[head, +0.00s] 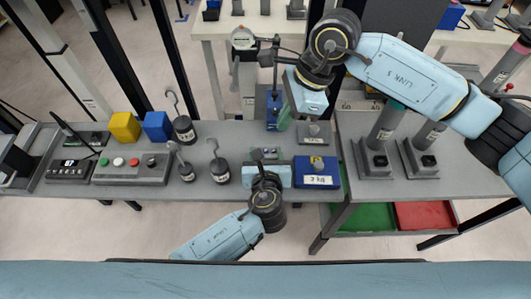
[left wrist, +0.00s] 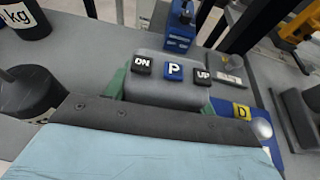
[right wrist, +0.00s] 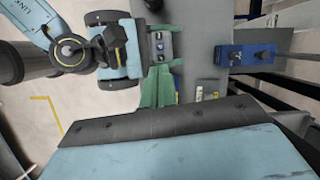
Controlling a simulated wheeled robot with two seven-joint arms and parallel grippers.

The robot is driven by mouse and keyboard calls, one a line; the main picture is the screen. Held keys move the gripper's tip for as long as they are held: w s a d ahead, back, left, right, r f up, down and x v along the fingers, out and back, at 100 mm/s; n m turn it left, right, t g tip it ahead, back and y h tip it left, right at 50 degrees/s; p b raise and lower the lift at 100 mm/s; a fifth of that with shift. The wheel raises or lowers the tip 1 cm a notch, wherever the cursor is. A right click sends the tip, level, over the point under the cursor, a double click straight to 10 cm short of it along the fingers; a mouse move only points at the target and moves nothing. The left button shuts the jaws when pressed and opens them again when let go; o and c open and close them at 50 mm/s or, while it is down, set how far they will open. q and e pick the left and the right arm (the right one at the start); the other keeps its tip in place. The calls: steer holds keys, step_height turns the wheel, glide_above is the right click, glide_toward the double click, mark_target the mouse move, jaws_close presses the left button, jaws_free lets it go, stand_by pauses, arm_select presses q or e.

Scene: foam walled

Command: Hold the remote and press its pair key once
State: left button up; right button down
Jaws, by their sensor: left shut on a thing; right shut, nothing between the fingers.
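The remote is a small grey box (left wrist: 168,92) with keys DN, P and UP in the left wrist view. The blue P key (left wrist: 174,72) is in the middle, between the dark DN key (left wrist: 142,65) and UP key (left wrist: 203,76). My left gripper (head: 266,162) is shut on the remote, with green fingers at its two sides. My right gripper (head: 284,122) is shut and empty, beyond the remote in the head view. In the right wrist view its green fingertips (right wrist: 160,75) appear near the remote (right wrist: 163,44); contact cannot be told.
Hooked weights (head: 219,168), a button panel (head: 131,168), and yellow (head: 124,127) and blue cubes (head: 157,126) stand left. Grey stands (head: 374,160) are at the right.

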mark_target(271, 153)
steer(key=shift+s+a+r+n+t+y, duration=0.15)
steer(key=shift+a+r+n+t+y, duration=0.15)
steer(key=shift+a+n+t+y, duration=0.4)
steer(key=shift+s+a+r+n+t+y, duration=0.15)
steer(key=shift+a+r+n+t+y, duration=0.25)
steer(key=shift+y, duration=0.5)
steer(key=shift+s+a+r+n+t+y, duration=0.15)
steer(key=shift+a+r+n+t+y, duration=0.15)
steer(key=shift+n+t+y, duration=0.4)
steer(key=shift+f, duration=0.2)
steer(key=shift+f, duration=4.3)
steer(key=shift+f, duration=0.1)
steer(key=shift+f, duration=0.3)
